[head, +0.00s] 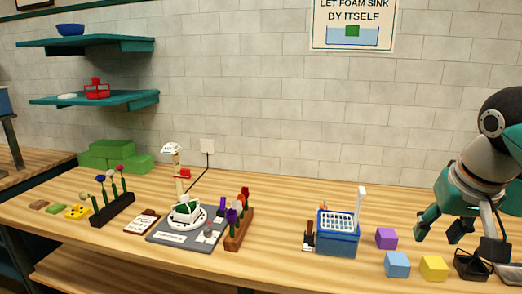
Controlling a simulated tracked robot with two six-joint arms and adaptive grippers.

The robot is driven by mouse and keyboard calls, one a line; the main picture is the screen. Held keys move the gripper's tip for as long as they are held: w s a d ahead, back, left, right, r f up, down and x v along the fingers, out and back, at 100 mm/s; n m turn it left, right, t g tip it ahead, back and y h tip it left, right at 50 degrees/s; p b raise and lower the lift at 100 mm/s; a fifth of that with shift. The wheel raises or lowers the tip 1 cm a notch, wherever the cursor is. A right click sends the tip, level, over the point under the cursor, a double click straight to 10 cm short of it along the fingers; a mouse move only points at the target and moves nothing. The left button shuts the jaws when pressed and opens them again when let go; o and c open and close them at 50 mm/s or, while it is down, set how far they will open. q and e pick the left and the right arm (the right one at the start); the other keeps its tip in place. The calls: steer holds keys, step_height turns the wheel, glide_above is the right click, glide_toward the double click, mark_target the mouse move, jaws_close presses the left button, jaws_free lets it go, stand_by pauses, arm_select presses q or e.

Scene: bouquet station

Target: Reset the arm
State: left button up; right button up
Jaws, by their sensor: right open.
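My right gripper (440,228) is at the right of the head view, above the table's right part. Its fingers are spread apart, with nothing between them. It hangs to the right of the purple cube (386,238) and beyond the yellow cube (433,267), apart from both. My left gripper is not in the head view.
A blue bin (338,241) with a white basket stands left of the cubes, near a light blue cube (397,264). A dark wire-like stand (472,264) sits below my right arm. A grey board (165,236) and flower racks (112,209) fill the left-middle. Clear wood lies behind the bin.

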steer(key=w+a+f+n+g+y, duration=0.1)
steer(key=w+a+f, duration=0.25)
steer(key=f, duration=0.55)
steer(key=w+a+f+n+y, duration=0.1)
steer(key=w+a+f, duration=0.3)
steer(key=f, duration=0.5)
steer(key=s+a+f+n+g+y, duration=0.1)
steer(key=a+f, duration=0.1)
steer(key=f, duration=0.7)
steer(key=a+f, duration=0.3)
steer(key=f, duration=0.6)
steer(key=s+a+f+m+g+y, duration=0.1)
steer(key=s+a+f, duration=0.1)
steer(key=s+f, duration=0.8)
steer(key=s+a+f+m+y, duration=0.1)
steer(key=s+a+f, duration=0.1)
steer(key=s+f, duration=0.9)
steer(key=shift+s+a+m+g, duration=0.3)
steer(key=shift+s+a+g, duration=0.1)
steer(key=shift+s, duration=0.15)
steer(key=shift+f, duration=0.15)
steer(key=shift+c, duration=0.4)
steer(key=shift+w, duration=0.1)
